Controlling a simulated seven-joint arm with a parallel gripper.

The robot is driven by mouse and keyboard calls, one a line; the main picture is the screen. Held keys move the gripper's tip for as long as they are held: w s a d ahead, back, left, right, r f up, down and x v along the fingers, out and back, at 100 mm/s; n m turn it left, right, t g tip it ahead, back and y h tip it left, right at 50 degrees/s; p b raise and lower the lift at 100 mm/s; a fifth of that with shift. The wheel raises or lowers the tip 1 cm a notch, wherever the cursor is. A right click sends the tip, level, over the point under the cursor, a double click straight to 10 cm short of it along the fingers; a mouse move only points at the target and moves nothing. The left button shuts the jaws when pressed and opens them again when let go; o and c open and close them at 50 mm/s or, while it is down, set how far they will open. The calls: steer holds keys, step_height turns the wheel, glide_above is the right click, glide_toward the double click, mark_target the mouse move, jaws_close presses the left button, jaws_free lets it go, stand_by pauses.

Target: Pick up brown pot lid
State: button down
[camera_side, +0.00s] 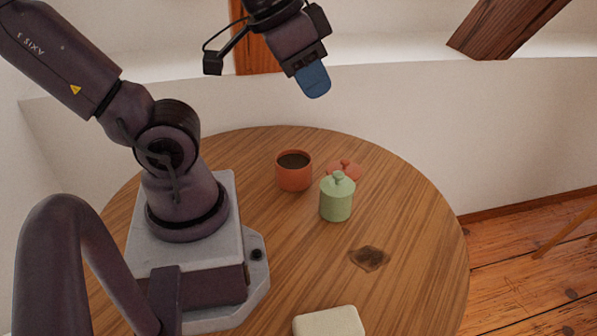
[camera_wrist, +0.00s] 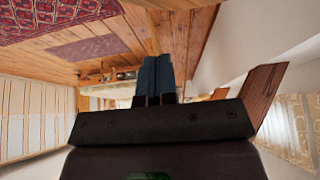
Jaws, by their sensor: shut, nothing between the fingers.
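The brown pot lid (camera_side: 350,167) is a reddish-brown disc with a small knob, lying on the round wooden table. In the side view it is partly hidden behind a green lidded pot (camera_side: 336,203). An open brown pot (camera_side: 294,176) with a dark inside stands to its left. My gripper (camera_side: 315,92) is high above the table, its blue fingers together and empty, apart from the lid. The fingers also show closed in the wrist view (camera_wrist: 154,78). The lid is not in the wrist view.
The wooden table (camera_side: 420,230) is largely bare on its right side. A cream block (camera_side: 329,322) lies at the front edge. A dark brown flat patch (camera_side: 369,258) is on the tabletop. A timber brace (camera_side: 505,28) leans at the wall behind. The wrist view shows a patterned rug (camera_wrist: 55,14).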

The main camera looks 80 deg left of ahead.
stand_by(0.4)
steer(key=c, duration=0.8)
jaws_free()
steer(key=n+g+y, duration=0.1)
steer(key=n+g, duration=0.4)
steer(key=n, duration=0.6)
glide_above(345, 160)
step_height(345, 160, down, 22)
step_height(345, 160, down, 7)
steer(key=shift+s+a+r, duration=0.1)
steer(key=shift+f, duration=2.7)
